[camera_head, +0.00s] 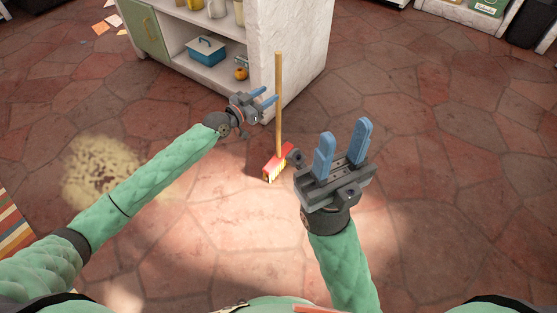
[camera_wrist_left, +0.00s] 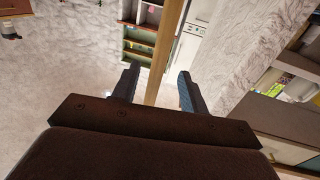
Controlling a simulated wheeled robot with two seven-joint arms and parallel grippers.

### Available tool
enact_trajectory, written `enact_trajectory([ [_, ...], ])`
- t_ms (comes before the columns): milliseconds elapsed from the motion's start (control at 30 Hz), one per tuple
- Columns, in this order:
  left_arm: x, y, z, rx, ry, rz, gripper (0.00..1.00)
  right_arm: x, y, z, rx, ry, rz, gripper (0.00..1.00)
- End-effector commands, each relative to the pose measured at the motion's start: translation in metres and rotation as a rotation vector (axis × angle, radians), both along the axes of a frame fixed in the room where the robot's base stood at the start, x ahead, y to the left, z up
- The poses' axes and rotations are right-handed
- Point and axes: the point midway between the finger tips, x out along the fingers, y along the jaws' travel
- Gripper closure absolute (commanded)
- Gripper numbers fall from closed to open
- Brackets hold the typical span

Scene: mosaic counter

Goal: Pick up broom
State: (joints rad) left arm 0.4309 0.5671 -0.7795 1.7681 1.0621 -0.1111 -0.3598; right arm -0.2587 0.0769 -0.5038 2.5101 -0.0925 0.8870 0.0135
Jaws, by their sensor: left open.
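The broom stands upright on the tiled floor with its wooden handle (camera_head: 279,95) up and its red head (camera_head: 277,164) with yellow bristles down. It is close to the corner of the white counter. My left gripper (camera_head: 268,97) is open beside the handle, just left of it in the head view. In the left wrist view the handle (camera_wrist_left: 166,50) shows between the two fingers (camera_wrist_left: 157,88); I cannot tell whether it touches either. My right gripper (camera_head: 343,148) is open and empty, to the right of the broom, with its blue fingers pointing up.
The white counter (camera_head: 293,50) stands behind the broom, with a green door (camera_head: 140,25) and shelves holding a blue box (camera_head: 206,48). A striped rug (camera_head: 12,225) lies at the left. Papers (camera_head: 101,28) lie at the back left. Floor at right is clear.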

Motion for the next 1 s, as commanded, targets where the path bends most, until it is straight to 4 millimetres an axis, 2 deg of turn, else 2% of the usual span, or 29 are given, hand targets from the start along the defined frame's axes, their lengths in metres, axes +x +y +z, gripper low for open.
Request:
enact_trajectory([
  [533,0.036,-0.039,-0.002,-0.001,0.001,-0.001,0.56,0.002,0.004,-0.018,-0.027,0.012,-0.009,0.64],
  [900,0.041,-0.044,-0.001,0.001,0.001,-0.001,0.56,0.002,0.004,-0.019,-0.032,0.014,-0.011,0.64],
  [1000,0.041,-0.044,-0.001,0.001,0.001,-0.001,0.74,0.002,0.004,-0.019,-0.032,0.014,-0.011,0.64],
])
